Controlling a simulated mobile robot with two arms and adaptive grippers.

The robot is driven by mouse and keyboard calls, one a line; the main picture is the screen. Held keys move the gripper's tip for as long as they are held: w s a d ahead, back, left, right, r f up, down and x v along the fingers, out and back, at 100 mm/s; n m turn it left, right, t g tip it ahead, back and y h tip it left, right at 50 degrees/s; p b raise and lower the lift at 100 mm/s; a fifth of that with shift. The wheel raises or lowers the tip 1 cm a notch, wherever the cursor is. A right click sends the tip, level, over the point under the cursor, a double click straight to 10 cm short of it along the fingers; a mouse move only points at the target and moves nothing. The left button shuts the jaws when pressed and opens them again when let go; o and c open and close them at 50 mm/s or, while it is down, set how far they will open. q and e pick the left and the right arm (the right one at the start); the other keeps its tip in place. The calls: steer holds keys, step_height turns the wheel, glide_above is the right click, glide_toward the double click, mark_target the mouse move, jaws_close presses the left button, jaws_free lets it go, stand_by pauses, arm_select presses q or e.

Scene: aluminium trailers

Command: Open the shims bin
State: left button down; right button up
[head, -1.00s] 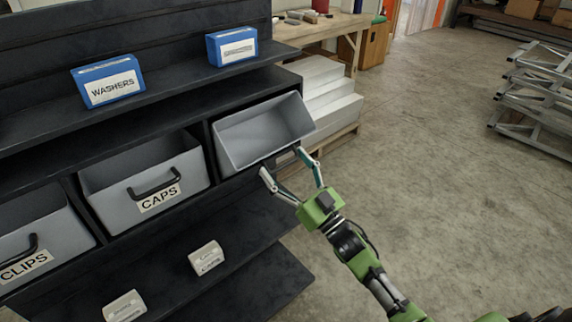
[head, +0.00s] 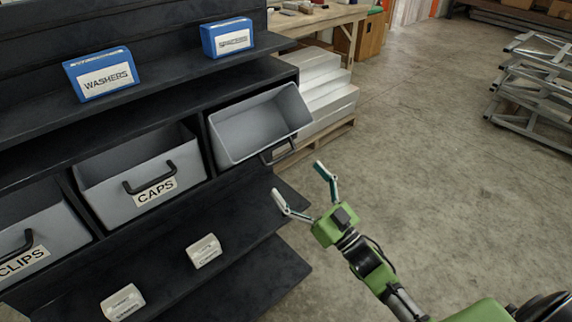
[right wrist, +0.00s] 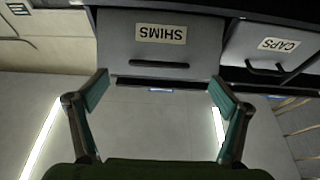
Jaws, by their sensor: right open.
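The shims bin (head: 262,128) is a grey bin at the right end of the shelf row in the head view. It is tilted out, so its inside shows, and it looks empty. Its dark handle (head: 279,153) hangs at the front lower edge. In the right wrist view the bin front (right wrist: 158,58) shows upside down with the SHIMS label (right wrist: 160,33) and the dark handle bar. My right gripper (head: 298,187) is open and empty, below and to the right of the handle, apart from it. My left gripper is not in view.
The caps bin (head: 138,180) and the clips bin (head: 38,235) stand left of it. Blue washers (head: 101,74) and spacers (head: 227,38) boxes sit on the shelf above. Two small white boxes lie on the shelf below. White blocks (head: 326,98) stand behind right.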

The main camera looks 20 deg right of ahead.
steer(key=v, duration=0.5)
steer(key=shift+f, duration=0.15)
